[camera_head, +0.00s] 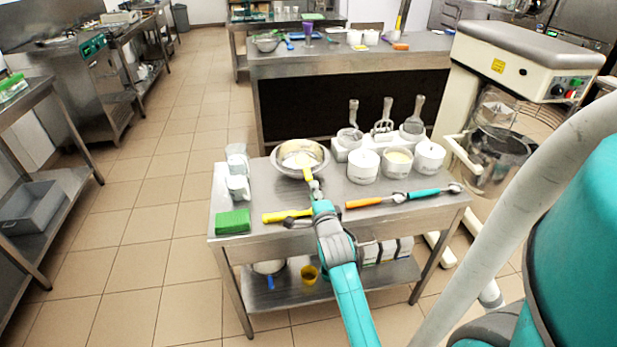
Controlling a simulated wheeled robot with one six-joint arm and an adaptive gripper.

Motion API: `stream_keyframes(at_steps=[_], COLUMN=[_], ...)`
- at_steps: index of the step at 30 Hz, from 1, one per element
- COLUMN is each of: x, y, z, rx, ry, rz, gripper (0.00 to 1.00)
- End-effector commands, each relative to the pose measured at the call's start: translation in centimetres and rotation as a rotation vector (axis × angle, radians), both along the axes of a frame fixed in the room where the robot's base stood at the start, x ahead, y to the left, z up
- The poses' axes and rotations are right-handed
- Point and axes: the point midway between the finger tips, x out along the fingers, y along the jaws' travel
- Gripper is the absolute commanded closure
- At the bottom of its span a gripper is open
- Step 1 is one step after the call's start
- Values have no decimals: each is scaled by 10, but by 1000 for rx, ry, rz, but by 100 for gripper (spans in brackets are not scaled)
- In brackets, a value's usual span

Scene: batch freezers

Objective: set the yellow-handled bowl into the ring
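A wide steel bowl (289,167) with a short yellow handle (308,174) is at the back left of the steel table. The handle points toward me. My gripper (314,186) is at the handle's near end. The fingers are too small to show whether they are closed on it. I cannot tell whether the bowl rests on the table or is slightly above it. A cream curved bracket (457,152) on the mixer at the right may be the ring. A steel mixer bowl (497,160) shows beside it, and I cannot tell how they join.
White tubs (363,167) and a rack of utensils (383,130) stand right of the bowl. White cups (238,187) and a green sponge (232,221) are at the left. An orange-and-teal tool (405,196) and a yellow-handled tool (287,215) lie in front. The mixer head (530,50) overhangs.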

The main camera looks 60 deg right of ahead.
Motion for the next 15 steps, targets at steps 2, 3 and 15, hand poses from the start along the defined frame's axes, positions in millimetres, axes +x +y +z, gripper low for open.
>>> stream_keyframes(at_steps=[2,3,15], x=[6,8,35], y=[-7,-10,-40], z=[-1,-1,-6], rx=[0,-1,1], ry=[0,-1,0], rz=[0,0,0], gripper=[62,62,62])
